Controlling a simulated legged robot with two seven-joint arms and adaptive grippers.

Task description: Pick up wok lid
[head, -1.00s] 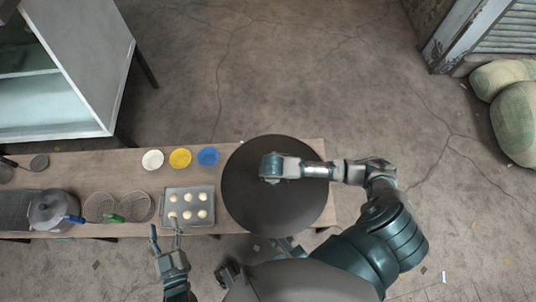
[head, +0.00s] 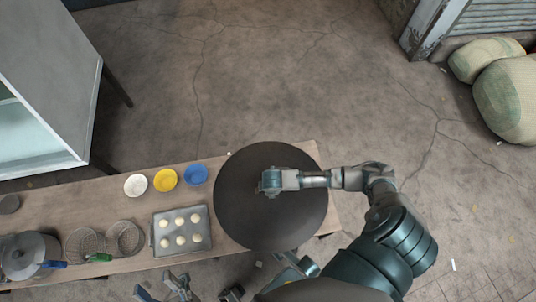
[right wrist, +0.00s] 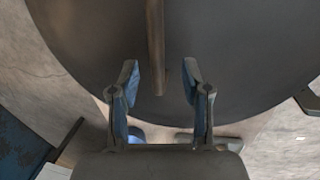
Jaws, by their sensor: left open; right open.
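The wok lid (head: 265,225) is a large dark round disc at the right end of the table. It also fills much of the right wrist view (right wrist: 245,65). A brown bar handle (right wrist: 156,50) runs across it there. My right gripper (right wrist: 160,72) is open, with the end of the handle between its fingertips in the picture; I cannot tell how far above it they are. In the head view my right gripper (head: 262,186) is over the middle of the lid and hides the handle. My left gripper (head: 165,290) is open and empty at the table's front, left of the lid.
A tray (head: 155,245) with several pale buns lies left of the lid. White (head: 135,185), yellow (head: 165,179) and blue (head: 196,174) bowls stand behind it. Two round baskets and a lidded pot (head: 30,253) are farther left.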

